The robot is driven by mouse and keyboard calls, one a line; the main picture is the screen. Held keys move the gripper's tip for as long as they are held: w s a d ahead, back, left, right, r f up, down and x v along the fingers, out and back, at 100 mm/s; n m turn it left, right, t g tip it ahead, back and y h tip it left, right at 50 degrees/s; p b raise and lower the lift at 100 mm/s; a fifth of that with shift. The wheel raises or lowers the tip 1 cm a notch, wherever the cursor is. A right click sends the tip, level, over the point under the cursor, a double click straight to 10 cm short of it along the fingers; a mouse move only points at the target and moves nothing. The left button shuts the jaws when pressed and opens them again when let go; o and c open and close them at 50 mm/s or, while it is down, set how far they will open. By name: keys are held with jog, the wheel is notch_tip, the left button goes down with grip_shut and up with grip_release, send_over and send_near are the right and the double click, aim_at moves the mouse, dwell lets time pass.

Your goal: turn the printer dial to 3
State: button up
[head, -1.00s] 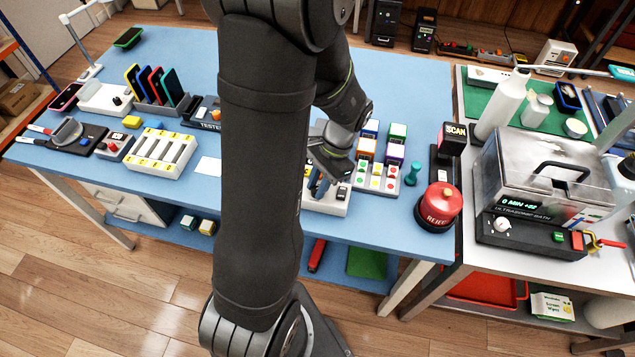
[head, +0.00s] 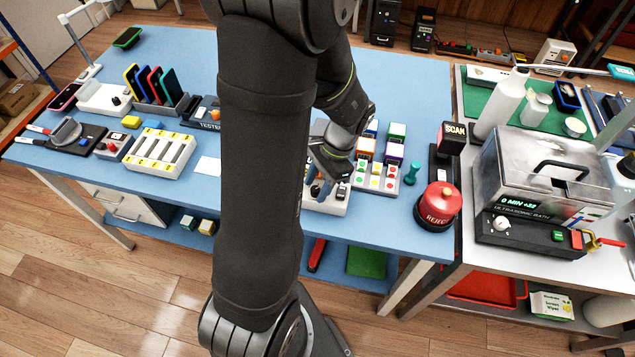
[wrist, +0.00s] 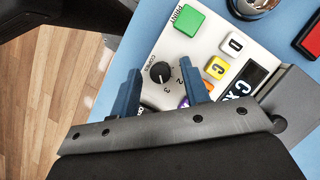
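The label printer (wrist: 205,45) is a white box with a green PRINT button (wrist: 189,20) and yellow, orange and purple buttons. Its black round dial (wrist: 161,72) has the numbers 2 and 3 beside it in the wrist view; its exact pointer setting is too small to tell. My gripper (wrist: 162,76) is open, with one blue finger on each side of the dial in that view and nothing held. Whether the fingers touch the dial cannot be told. In the head view the printer (head: 328,208) is partly hidden behind my arm, with my gripper over it.
A tray of colored buttons (head: 376,182) and small boxes stand right of the printer. A teal stamp (head: 411,174), the red REJECT button (head: 439,204) and the SCAN stand (head: 451,139) are farther right. Blue table shows at the back.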

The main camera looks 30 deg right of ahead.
jog(key=v, duration=1.7)
jog(key=shift+r, duration=0.2)
jog(key=shift+s+d+f, duration=0.1)
jog(key=x, duration=1.7)
jog(key=shift+f, duration=0.1)
